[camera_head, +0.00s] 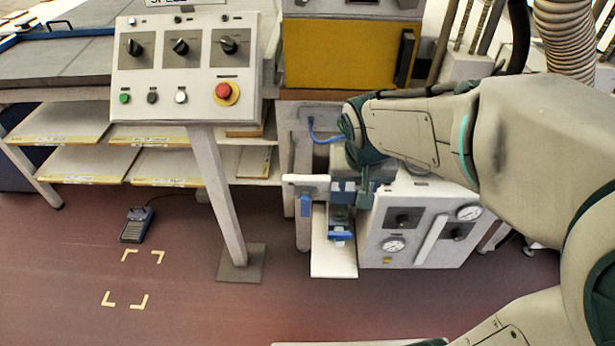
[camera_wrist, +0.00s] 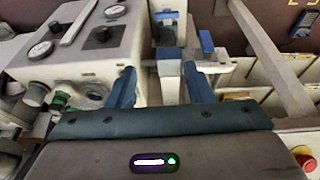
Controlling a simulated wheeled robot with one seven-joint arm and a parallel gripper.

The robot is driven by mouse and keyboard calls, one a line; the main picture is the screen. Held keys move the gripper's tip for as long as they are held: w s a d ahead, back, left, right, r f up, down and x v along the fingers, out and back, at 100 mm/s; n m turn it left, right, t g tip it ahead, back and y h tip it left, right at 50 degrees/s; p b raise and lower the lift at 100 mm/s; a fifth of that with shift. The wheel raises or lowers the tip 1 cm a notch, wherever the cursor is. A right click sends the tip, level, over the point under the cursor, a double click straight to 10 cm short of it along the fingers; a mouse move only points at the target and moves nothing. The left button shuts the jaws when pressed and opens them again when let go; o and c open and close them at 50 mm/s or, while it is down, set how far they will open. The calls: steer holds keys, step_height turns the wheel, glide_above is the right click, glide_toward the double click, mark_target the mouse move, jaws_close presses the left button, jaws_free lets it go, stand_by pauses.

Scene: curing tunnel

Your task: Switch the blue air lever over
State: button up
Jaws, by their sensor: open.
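Two blue parts show below my gripper's area in the head view. One blue handle (camera_head: 340,234) sits in front of a white upright plate (camera_head: 333,262); a blue tab (camera_head: 305,206) hangs from a white bracket to its left. I cannot tell for sure which is the air lever. In the wrist view a blue-topped part (camera_wrist: 167,16) lies beyond the fingertips, and another blue part (camera_wrist: 206,42) is to its right. My gripper (camera_wrist: 160,85) is open, with a pale post (camera_wrist: 170,72) showing between its fingers. Contact cannot be told.
A white gauge box (camera_head: 425,222) stands close on the right of the plate. A control panel (camera_head: 185,65) on a slanted post (camera_head: 218,190) stands to the left. A yellow-fronted unit (camera_head: 345,52) is above. The floor at the left is mostly clear, apart from a small blue-grey device (camera_head: 136,225).

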steer(key=b, duration=0.6)
glide_toward(306, 207)
steer(key=shift+t, duration=0.5)
steer(key=b+x, duration=0.2)
steer(key=x, duration=0.9)
steer(key=shift+a+f, duration=0.1)
steer(key=shift+f, duration=0.35)
steer(key=shift+c, duration=0.4)
jaws_close()
